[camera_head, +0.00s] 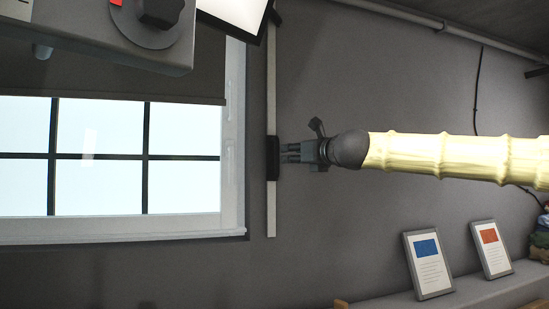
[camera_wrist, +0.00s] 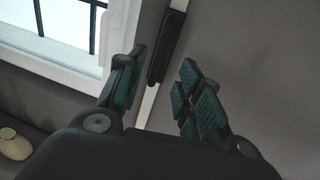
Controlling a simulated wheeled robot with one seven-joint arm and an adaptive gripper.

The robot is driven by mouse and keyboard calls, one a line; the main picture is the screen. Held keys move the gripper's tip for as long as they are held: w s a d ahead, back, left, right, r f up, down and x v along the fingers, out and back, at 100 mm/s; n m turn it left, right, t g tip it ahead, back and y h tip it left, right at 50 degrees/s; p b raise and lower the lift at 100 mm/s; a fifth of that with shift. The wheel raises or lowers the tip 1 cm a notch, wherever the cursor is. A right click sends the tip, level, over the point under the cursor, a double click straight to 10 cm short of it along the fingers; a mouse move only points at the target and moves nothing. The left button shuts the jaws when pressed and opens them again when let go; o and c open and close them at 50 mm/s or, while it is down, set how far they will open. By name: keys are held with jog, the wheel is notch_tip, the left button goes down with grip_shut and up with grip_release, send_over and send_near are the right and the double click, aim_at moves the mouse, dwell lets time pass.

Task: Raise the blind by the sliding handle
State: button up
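The dark blind (camera_head: 130,88) covers the upper part of the window, and its lower edge lies above the middle of the visible panes. The black sliding handle (camera_head: 271,170) sits on a pale vertical rail (camera_head: 271,215) right of the window. My gripper (camera_head: 283,153) points left at the handle, its fingertips at or just short of it. In the wrist view, my gripper (camera_wrist: 164,62) is open with fingers spread. The handle (camera_wrist: 167,45) shows between and beyond the fingertips. I cannot tell whether they touch it.
The barred window (camera_head: 100,160) fills the left. A grey box with a knob (camera_head: 155,50) and a bright panel (camera_head: 235,12) occupy the upper left. Two framed cards (camera_head: 428,263) (camera_head: 492,249) stand on a shelf (camera_head: 470,292) at lower right. The wall around my arm looks clear.

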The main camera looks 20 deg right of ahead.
aim_at(278, 157)
jog(key=p+x, duration=0.2)
jog(key=x, duration=0.5)
jog(key=shift+w, duration=0.4)
jog(key=shift+f+p+x, duration=0.2)
jog(key=shift+p+x, duration=0.15)
jog(key=shift+x, duration=0.9)
jog(key=shift+s, duration=0.1)
jog(key=shift+a, duration=0.1)
grip_shut()
